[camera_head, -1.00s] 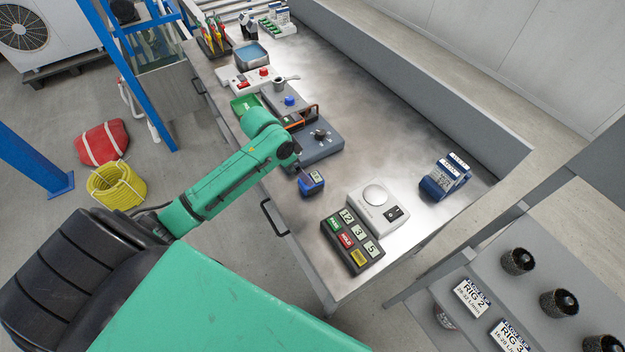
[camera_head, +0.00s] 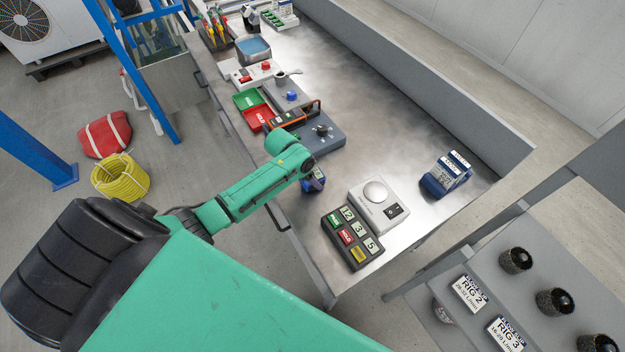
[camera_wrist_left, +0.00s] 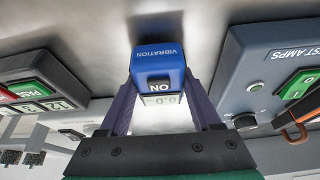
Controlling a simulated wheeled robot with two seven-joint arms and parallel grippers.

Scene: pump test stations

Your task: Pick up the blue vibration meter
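The blue vibration meter (camera_head: 314,183) stands on the steel bench near its front edge, partly hidden by my left arm in the head view. In the left wrist view the meter (camera_wrist_left: 158,62) shows its "VIBRATION" label, an "ON" mark and a pale display. My left gripper (camera_wrist_left: 159,88) is open, with its two dark fingers on either side of the meter's near end. Whether the fingers touch it is hard to tell. In the head view the left gripper's fingers are hidden behind the arm. My right gripper is not in view.
A dark button box (camera_head: 352,238) and a white device with a round plate (camera_head: 377,203) stand right of the meter. A grey-blue unit with a knob (camera_head: 322,132) stands behind it. Blue-and-white boxes (camera_head: 446,174) stand farther right. The bench middle is clear.

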